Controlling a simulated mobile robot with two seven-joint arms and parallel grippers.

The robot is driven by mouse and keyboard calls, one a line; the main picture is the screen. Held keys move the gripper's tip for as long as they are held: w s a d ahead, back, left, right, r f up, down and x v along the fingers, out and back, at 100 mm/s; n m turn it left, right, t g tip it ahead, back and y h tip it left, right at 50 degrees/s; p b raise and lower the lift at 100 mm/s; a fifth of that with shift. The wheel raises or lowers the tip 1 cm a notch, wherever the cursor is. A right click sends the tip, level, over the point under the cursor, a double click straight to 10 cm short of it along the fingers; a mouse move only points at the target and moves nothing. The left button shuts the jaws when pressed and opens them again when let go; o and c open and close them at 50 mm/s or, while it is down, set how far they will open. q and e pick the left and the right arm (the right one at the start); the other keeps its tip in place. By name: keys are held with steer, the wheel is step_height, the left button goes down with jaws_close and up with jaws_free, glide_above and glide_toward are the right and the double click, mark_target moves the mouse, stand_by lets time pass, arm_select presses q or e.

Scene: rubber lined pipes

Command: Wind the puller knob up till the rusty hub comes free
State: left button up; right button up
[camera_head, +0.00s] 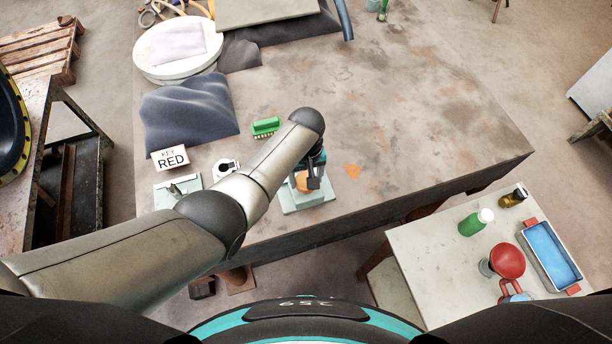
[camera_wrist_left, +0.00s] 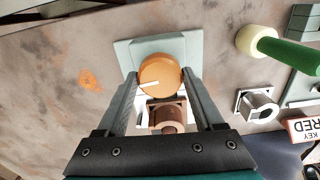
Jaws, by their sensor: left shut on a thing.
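The round orange puller knob (camera_wrist_left: 160,76), with a white pointer line on its face, sits between the fingers of my left gripper (camera_wrist_left: 160,82) in the left wrist view. The fingers are shut on its two sides. The brown rusty hub (camera_wrist_left: 167,115) shows just below the knob in that view, partly covered by it. The pale green base plate (camera_wrist_left: 128,52) is behind them. In the head view my left gripper (camera_head: 309,178) reaches down over the orange knob (camera_head: 302,182) and the base plate (camera_head: 318,200). My arm hides part of this. My right gripper is out of view.
A sign reading KEY RED (camera_head: 171,158) stands on the workbench. The bench is clear to the right. A side table (camera_head: 440,262) holds bottles and a blue tray.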

arm_select(q)
steer(key=m, duration=1.2)
steer(key=shift+m, duration=0.4)
steer(key=m, duration=1.1)
steer(key=shift+m, duration=0.4)
steer(key=m, duration=0.5)
steer(key=shift+m, duration=0.3)
steer(key=m+b, duration=0.1)
steer(key=m, duration=0.4)
steer(key=m+b, duration=0.2)
steer(key=m, duration=0.3)
steer(key=shift+f+m, duration=0.1)
steer(key=shift+m, duration=0.3)
steer(key=m+b, duration=0.2)
steer(key=m, duration=0.2)
steer(key=shift+m, duration=0.4)
